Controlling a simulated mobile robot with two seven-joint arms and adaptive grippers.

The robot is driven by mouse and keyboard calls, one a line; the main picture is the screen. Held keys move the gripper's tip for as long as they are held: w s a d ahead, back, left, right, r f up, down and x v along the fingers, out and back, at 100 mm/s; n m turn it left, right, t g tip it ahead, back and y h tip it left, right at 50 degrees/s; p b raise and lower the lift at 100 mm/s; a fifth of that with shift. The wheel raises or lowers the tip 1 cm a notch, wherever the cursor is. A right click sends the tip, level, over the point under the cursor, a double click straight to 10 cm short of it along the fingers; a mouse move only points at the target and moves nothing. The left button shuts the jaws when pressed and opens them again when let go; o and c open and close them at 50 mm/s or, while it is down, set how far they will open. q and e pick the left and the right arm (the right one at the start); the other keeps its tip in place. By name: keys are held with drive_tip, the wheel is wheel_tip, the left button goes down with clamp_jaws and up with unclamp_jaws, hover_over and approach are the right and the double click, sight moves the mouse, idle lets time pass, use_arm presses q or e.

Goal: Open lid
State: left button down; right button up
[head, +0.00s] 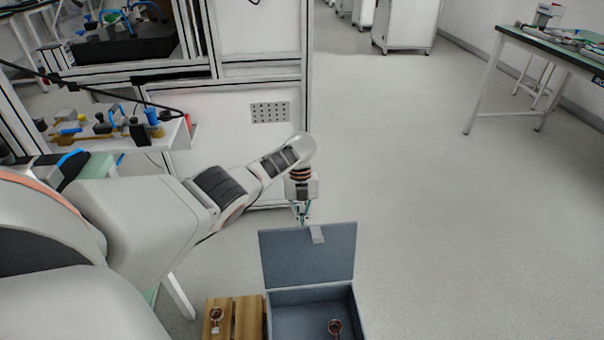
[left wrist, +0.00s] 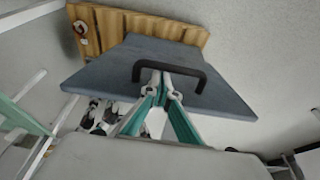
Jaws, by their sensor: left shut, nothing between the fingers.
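The blue-grey lid (head: 307,262) stands raised, roughly upright, at the back of the blue-grey box (head: 300,295), whose inside is exposed. My right gripper is not in view.
A dark reddish round part (head: 335,327) lies in the box. A wooden block (head: 246,318) stands left of the box, with a similar part (head: 216,315) on it. A white cabinet (head: 240,150) stands behind my left arm.

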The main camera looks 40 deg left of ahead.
use_arm(q)
drive_tip(key=v, duration=1.2)
